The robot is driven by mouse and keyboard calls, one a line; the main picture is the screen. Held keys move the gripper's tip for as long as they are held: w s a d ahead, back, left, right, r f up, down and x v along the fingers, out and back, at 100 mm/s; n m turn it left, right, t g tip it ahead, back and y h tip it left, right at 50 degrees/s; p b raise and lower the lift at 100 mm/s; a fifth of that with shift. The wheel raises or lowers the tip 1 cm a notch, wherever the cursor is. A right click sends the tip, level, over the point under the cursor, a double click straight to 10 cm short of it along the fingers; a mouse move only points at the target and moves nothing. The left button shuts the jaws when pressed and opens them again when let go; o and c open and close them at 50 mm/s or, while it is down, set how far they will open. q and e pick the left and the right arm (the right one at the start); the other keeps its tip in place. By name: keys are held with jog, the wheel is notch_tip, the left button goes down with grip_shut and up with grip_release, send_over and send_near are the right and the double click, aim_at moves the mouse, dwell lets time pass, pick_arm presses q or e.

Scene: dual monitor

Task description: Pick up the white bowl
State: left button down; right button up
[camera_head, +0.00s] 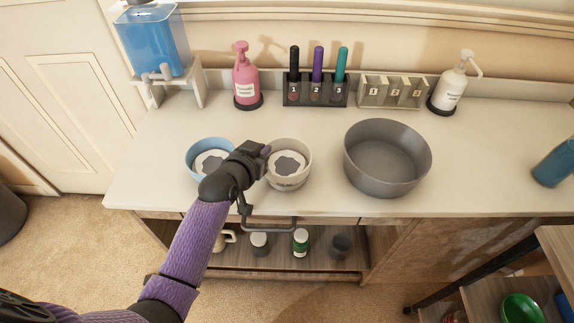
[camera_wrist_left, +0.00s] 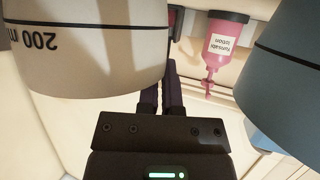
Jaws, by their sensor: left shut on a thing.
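The white bowl (camera_head: 291,179) stands on the counter, with white contents and a dark grey patch inside. My left gripper (camera_head: 264,153) is at its left rim, shut on the bowl's wall. In the left wrist view, the white bowl (camera_wrist_left: 85,55) fills the upper left, upside down, with a "200" marking. The left gripper's dark fingers (camera_wrist_left: 162,92) show beside it, and the bowl partly hides them. I cannot tell whether the bowl is clear of the counter. My right gripper is not in view.
A blue bowl (camera_head: 207,150) is close on the left, partly behind my arm. A large grey bowl (camera_head: 387,185) stands to the right. Behind are a pink pump bottle (camera_head: 245,75), a rack with three markers (camera_head: 315,92) and a white pump bottle (camera_head: 450,90). The counter's right part is mostly free.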

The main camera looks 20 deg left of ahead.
pick_arm(q)
jog(key=shift+f, duration=0.15)
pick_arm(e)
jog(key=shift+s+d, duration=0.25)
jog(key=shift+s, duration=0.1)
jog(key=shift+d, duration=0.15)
pick_arm(q)
jog(key=shift+s, duration=0.1)
notch_tip(320, 180, up, 10)
jog(key=p, duration=0.5)
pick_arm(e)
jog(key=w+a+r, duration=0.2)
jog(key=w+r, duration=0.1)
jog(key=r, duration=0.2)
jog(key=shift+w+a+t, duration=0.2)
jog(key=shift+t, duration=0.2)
